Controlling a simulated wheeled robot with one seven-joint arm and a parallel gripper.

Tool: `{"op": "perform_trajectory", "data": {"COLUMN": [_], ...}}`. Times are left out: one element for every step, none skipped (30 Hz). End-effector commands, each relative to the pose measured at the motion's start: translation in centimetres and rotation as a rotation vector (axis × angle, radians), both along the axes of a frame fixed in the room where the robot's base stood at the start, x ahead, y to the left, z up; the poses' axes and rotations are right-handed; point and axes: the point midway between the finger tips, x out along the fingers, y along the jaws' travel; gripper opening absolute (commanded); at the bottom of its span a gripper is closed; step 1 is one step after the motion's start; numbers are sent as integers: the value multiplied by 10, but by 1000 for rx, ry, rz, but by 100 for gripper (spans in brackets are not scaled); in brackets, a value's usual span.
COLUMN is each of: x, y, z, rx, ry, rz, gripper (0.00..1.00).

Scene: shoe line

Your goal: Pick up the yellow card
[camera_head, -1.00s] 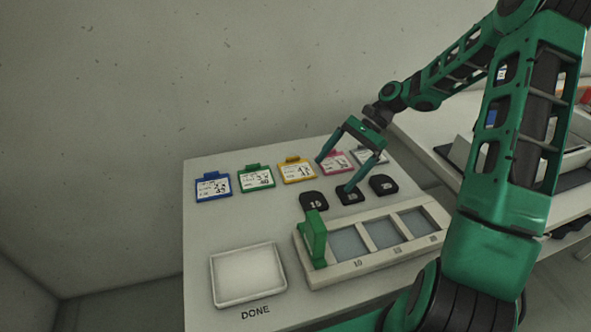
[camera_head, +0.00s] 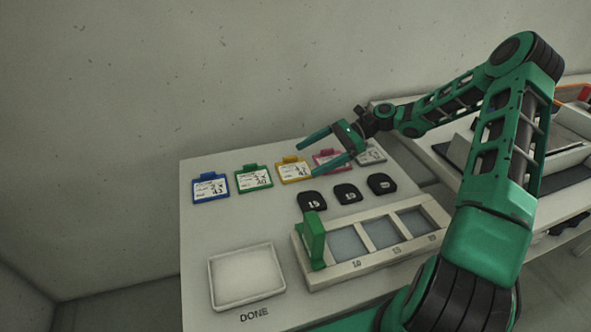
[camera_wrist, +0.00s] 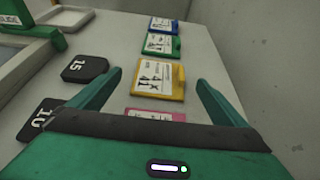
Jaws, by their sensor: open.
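The yellow card (camera_head: 294,171) lies on the table between a green card (camera_head: 254,179) and a pink card (camera_head: 328,160). It has a white label with print and a raised tab at its back edge. In the wrist view the yellow card (camera_wrist: 160,79) lies ahead of my gripper (camera_wrist: 155,85), roughly between the lines of the two fingers. My gripper (camera_head: 306,161) is open and empty. In the head view its fingers reach leftward, with the tips near the yellow card's right side. I cannot tell how high they are above the table.
A blue card (camera_head: 211,187) and a grey card (camera_head: 372,155) end the row. Several black numbered tags (camera_head: 347,194) lie in front. A tray with compartments (camera_head: 375,259), a green block (camera_head: 313,240) and a white tray (camera_head: 247,275) by "DONE" stand nearer. A wall rises behind.

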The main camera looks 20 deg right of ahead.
Motion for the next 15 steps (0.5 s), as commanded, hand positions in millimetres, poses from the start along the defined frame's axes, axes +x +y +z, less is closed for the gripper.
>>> {"op": "perform_trajectory", "data": {"x": [0, 0, 0, 0, 0, 0, 0, 0, 0, 0, 0, 0, 0, 1, 1], "y": [6, 8, 11, 12, 14, 16, 18, 20, 25, 29, 33, 39, 43, 47, 52], "z": [-2, -3, -4, -5, -5, -6, -7, -7, -9, -10, -12, -14, -15, -16, -18], "rx": [0, 0, 0, 0, -1, -1, -1, -1, -1, -1, -1, -1, -1, -1, -1], "ry": [1, 1, 1, 1, 1, 0, 0, 0, 1, 1, 1, 1, 1, 1, 1], "rz": [2, 2, 2, 2, 2, 2, 2, 3, 4, 5, 5, 5, 5, 4, 4], "gripper": [97, 97, 97, 97, 97, 97, 97, 97, 97, 97, 97, 97, 97, 97, 97]}}
